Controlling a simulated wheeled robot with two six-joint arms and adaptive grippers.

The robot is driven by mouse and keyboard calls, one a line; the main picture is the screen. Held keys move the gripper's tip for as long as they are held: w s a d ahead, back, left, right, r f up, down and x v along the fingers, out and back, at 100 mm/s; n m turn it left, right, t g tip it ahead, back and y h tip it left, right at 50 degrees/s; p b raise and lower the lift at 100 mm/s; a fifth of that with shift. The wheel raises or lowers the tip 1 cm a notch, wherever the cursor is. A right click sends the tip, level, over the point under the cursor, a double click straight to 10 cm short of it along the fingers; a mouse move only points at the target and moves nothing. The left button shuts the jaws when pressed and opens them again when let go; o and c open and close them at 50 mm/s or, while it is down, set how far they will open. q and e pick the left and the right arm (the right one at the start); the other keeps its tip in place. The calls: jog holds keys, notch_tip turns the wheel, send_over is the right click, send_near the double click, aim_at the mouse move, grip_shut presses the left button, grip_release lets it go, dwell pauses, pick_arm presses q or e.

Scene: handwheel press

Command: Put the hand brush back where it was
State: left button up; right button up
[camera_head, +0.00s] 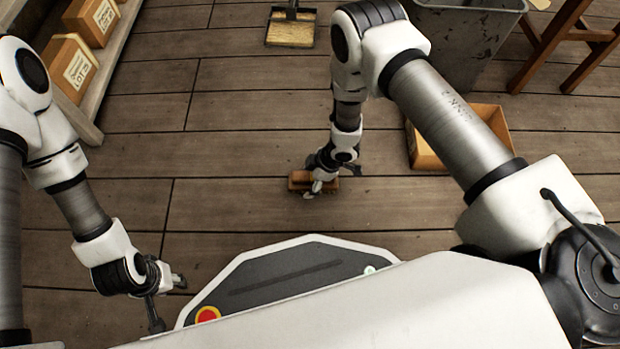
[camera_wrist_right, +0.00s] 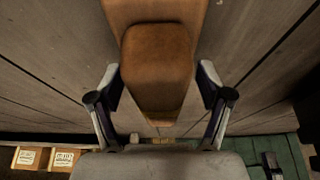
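The hand brush (camera_head: 300,179) is a small orange-brown wooden block low at the plank floor, in the middle of the head view. My right gripper (camera_head: 322,184) points down at it and partly covers it. My left gripper (camera_head: 168,298) is empty at the lower left, fingers apart.
An orange open box (camera_head: 424,150) stands on the floor to the right, partly behind my right arm. A grey bin (camera_head: 470,40) and wooden stool legs (camera_head: 565,40) are behind it. A dustpan-like tool (camera_head: 291,28) lies at the back. Shelved boxes (camera_head: 70,65) stand left. Floor around the brush is clear.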

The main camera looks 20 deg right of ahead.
jog(key=p+v, duration=0.6)
jog(key=v, duration=0.6)
jog(key=shift+s+r+p, duration=0.1)
jog(key=shift+r+p, duration=0.1)
jog(key=shift+p, duration=0.2)
jog(key=shift+s+d+m, duration=0.1)
jog(key=shift+s+m, duration=0.2)
jog(key=s+d+r+m+h, duration=0.2)
jog(key=s+d+m, duration=0.2)
jog(key=s+m, duration=0.3)
jog(key=s+d+r+m+g+h, duration=0.1)
jog(key=s+d+r+m+h, duration=0.1)
jog(key=s+m, duration=0.5)
jog(key=s+d+r, duration=0.1)
jog(key=s+d, duration=0.1)
jog(key=s, duration=0.3)
jog(key=shift+m, duration=0.4)
jog(key=shift+r, duration=0.2)
notch_tip(320, 180, up, 44)
jog(key=p, duration=4.4)
